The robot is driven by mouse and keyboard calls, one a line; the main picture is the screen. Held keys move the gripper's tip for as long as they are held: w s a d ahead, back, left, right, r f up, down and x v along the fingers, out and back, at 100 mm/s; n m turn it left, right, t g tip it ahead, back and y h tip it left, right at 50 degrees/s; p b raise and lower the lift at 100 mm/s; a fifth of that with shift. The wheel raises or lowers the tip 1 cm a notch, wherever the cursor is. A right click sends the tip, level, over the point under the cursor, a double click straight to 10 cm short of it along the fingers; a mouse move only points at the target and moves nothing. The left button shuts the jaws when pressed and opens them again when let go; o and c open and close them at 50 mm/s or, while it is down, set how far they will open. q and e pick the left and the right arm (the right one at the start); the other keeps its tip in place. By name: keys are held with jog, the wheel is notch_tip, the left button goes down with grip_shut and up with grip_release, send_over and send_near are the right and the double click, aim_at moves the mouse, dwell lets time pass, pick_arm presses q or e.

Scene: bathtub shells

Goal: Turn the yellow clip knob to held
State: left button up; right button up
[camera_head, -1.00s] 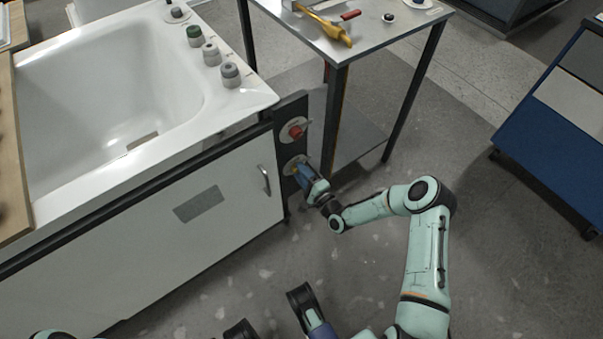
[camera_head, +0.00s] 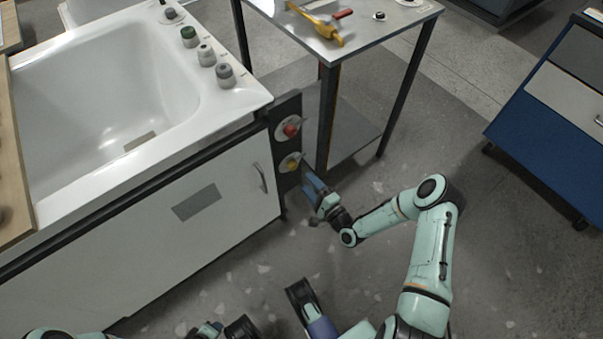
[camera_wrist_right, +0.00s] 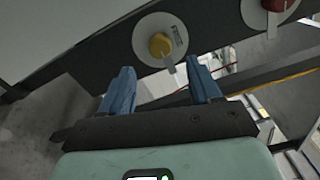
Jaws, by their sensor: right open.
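The yellow clip knob (camera_head: 292,164) sits on a round pale plate, low on the dark upright panel at the tub's end. In the right wrist view the yellow knob (camera_wrist_right: 160,45) shows with a grey lever pointing away from it over the plate. My right gripper (camera_head: 308,172) is just right of the knob, apart from it. In the right wrist view its blue fingers (camera_wrist_right: 157,75) are spread with nothing between them, and the knob is beyond the tips.
A red knob (camera_head: 290,130) is above the yellow one on the same panel (camera_head: 288,105). A metal table (camera_head: 385,32) with a yellow tool (camera_head: 318,25) stands behind, its leg close to my right gripper. The white tub (camera_head: 225,100) is left.

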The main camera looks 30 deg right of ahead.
pick_arm(q)
jog(key=shift+w+d+r+p, duration=0.15)
jog(key=shift+w+r+p, duration=0.15)
jog(key=shift+r, duration=0.2)
jog(key=shift+w+d+r+p, duration=0.15)
jog(key=shift+w+r, duration=0.1)
jog(key=shift+r, duration=0.25)
pick_arm(e)
jog(key=s, duration=0.6)
jog(key=shift+d, duration=0.2)
